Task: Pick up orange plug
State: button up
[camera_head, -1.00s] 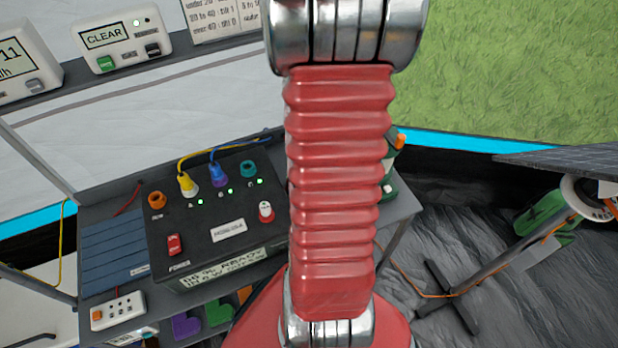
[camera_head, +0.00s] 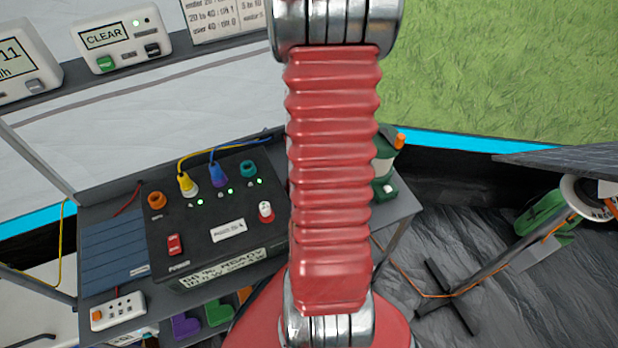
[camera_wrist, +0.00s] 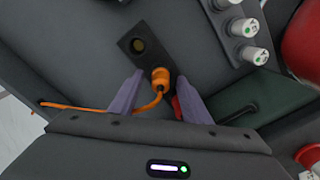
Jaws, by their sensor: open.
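In the wrist view an orange plug (camera_wrist: 160,76) sits at one end of a small dark plate (camera_wrist: 136,30) with a round hole in it. Its orange cable (camera_wrist: 95,108) bends away to the left. My gripper (camera_wrist: 160,82) is open, with one purple-grey finger on each side of the plug. I cannot tell whether either finger touches it. In the head view my red arm fills the middle, and my gripper and the plug do not show there.
In the head view a black power box (camera_head: 205,210) carries an orange socket (camera_head: 157,200), a yellow plug (camera_head: 187,184) and a blue plug (camera_head: 217,175). In the wrist view white knobs (camera_wrist: 244,28) and a red rounded object (camera_wrist: 302,45) stand close by on the right.

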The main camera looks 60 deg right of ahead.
grip_shut()
dwell(0.4)
jog(key=shift+r, duration=0.15)
notch_tip(320, 180, up, 9)
jog(key=shift+r, duration=0.35)
jog(key=shift+s, duration=0.1)
dwell(0.8)
